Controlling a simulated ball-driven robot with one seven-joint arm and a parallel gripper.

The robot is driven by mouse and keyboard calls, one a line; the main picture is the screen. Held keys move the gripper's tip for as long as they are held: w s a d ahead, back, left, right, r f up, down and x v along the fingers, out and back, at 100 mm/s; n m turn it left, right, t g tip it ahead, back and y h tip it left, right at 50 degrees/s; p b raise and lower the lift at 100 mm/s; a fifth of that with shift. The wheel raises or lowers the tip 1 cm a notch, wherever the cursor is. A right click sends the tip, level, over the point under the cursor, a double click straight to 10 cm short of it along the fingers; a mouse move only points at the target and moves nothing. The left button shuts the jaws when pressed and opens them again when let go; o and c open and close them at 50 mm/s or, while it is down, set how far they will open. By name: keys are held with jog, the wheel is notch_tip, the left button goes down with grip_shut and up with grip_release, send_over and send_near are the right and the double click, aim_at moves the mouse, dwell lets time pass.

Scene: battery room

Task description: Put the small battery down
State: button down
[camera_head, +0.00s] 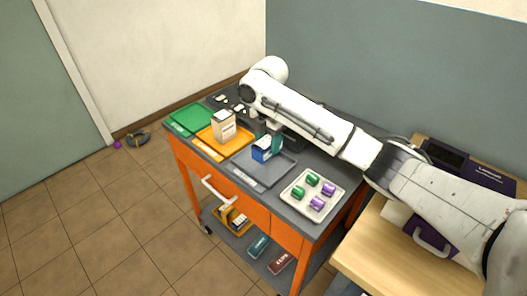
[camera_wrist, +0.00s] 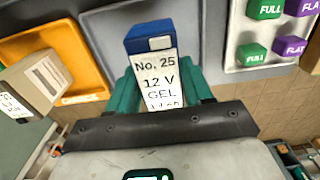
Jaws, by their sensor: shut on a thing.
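My gripper (camera_wrist: 160,88), with teal fingers, is shut on the small battery (camera_wrist: 150,38), a blue box with a white label reading "No. 25 12 V GEL". In the head view the battery (camera_head: 262,153) is at the grey tray (camera_head: 246,178) on the cart, with my gripper (camera_head: 275,143) at its far side. Whether its underside touches the tray I cannot tell. The grey tray also shows behind the battery in the wrist view (camera_wrist: 105,20).
A cream battery (camera_head: 223,127) stands on the orange tray (camera_head: 207,143), left of the grey one. A green tray (camera_head: 190,118) is farther left. A white tray (camera_head: 297,207) with green and purple blocks is at the right. The cart (camera_head: 270,208) has a lower shelf with boxes.

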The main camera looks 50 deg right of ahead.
jog(key=shift+w+f, duration=0.9)
jog(key=shift+f, duration=0.1)
jog(key=shift+f+p, duration=0.35)
jog(key=shift+f, duration=1.15)
jog(key=shift+c, duration=2.3)
grip_release()
jog(key=shift+f, duration=0.15)
